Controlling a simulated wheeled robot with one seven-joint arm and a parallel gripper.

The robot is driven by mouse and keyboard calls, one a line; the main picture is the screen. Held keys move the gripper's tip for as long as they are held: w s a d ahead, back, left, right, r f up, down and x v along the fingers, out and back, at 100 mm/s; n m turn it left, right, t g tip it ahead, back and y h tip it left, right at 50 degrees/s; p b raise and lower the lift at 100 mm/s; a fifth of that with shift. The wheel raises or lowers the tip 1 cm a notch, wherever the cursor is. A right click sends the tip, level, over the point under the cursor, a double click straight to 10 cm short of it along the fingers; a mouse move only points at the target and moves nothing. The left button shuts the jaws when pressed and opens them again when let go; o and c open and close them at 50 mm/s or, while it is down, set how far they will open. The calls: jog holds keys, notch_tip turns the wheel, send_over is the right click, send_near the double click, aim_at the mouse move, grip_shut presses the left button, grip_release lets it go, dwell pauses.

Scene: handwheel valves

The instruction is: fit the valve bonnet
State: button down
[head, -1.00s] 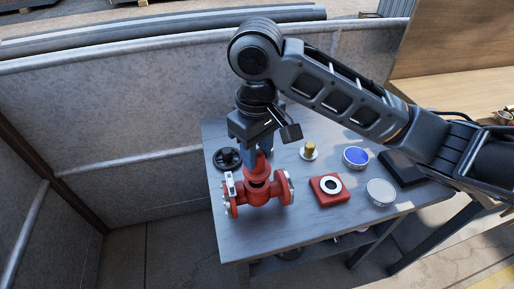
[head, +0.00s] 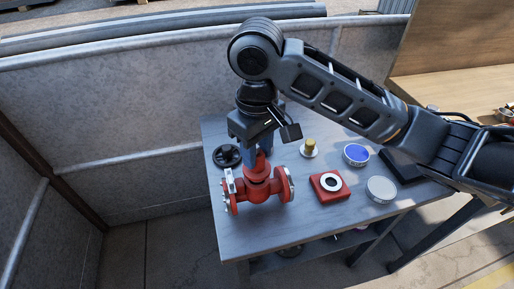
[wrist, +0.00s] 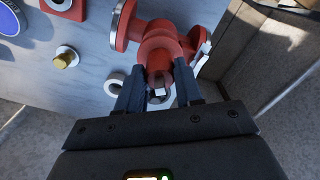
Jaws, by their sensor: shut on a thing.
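The red valve body (head: 262,190) lies on the workbench with a pale-rimmed flange at each end; it also shows in the wrist view (wrist: 132,30). My gripper (head: 255,153) is above it, pointing down, shut on the red valve bonnet (head: 258,168). In the wrist view both fingers of my gripper (wrist: 159,92) clasp the bonnet (wrist: 158,62) from either side, with a pale stem end between them. The bonnet is upright over the body's top opening, with no clear gap in the head view. Whether it is fully seated I cannot tell.
A black handwheel (head: 227,156) lies behind-left of the valve. A red block with a white ring (head: 329,185), a brass-topped part (head: 309,148), a blue dish (head: 356,154) and a grey dish (head: 381,190) stand right. A pale ring (wrist: 115,84) lies beside my gripper.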

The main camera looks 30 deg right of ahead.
jog(key=shift+f+b, duration=0.8)
jog(key=shift+f, duration=0.55)
jog(key=c, duration=0.7)
grip_release()
jog(key=shift+o, duration=0.2)
jog(key=shift+r+p, duration=0.65)
jog(key=shift+r, duration=3.25)
